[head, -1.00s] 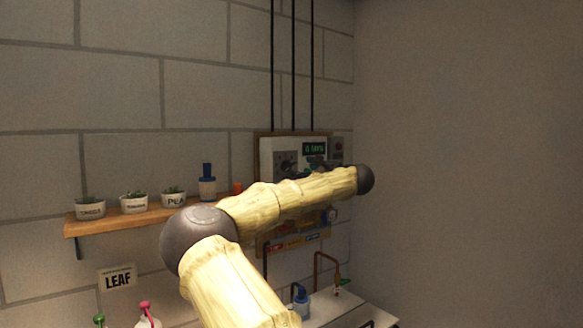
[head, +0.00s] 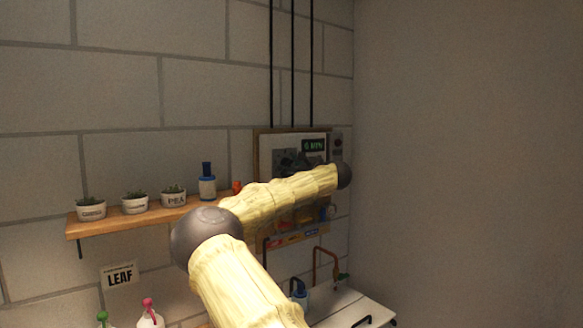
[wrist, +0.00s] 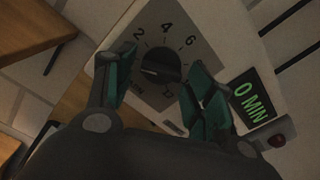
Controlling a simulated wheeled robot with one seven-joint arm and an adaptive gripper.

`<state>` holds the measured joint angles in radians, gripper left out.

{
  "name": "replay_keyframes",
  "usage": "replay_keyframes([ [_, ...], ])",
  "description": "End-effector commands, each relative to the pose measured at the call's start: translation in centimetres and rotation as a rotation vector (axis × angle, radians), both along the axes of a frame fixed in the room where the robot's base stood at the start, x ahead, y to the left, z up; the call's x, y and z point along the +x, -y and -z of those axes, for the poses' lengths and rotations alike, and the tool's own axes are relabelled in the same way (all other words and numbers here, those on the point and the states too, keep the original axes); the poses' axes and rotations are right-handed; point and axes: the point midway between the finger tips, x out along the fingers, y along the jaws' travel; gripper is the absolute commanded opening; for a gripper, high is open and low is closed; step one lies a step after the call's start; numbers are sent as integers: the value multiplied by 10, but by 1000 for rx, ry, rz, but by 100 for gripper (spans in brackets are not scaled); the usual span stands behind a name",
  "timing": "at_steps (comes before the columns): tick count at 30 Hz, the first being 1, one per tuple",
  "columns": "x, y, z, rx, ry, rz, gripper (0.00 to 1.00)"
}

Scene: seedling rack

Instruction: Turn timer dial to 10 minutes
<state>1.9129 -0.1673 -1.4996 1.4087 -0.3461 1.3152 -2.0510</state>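The timer dial (wrist: 160,68) is a dark round knob on a grey plate in the wrist view, with the numbers 2, 4 and 6 readable around it. The timer's display (wrist: 252,103) glows green and reads 0 MIN; it also shows in the head view (head: 314,145). My gripper (wrist: 157,84) is open, its green-padded fingers on either side of the dial in the picture and apart from each other. I cannot tell whether either finger touches the dial. In the head view my arm hides the lower part of the timer panel (head: 266,152).
A wooden shelf (head: 130,218) left of the panel bears small labelled pots (head: 135,203) and a blue-capped bottle (head: 207,186). Dark cables (head: 293,60) run up the wall above the panel. A white surface (head: 345,308) with pipes lies below. The right wall is bare.

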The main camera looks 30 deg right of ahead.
Motion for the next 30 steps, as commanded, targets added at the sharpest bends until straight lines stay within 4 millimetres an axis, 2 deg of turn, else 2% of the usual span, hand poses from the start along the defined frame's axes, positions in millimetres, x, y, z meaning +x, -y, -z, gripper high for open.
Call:
replay_keyframes([
  [1, 0, 0, 0, 0, 0, 0, 39],
  [5, 0, 0, 0, 0, 0, 0, 15],
  [17, 0, 0, 1, 56, -2, 0, 15],
  [30, -1, -1, 1, 393, -27, -1, 15],
])
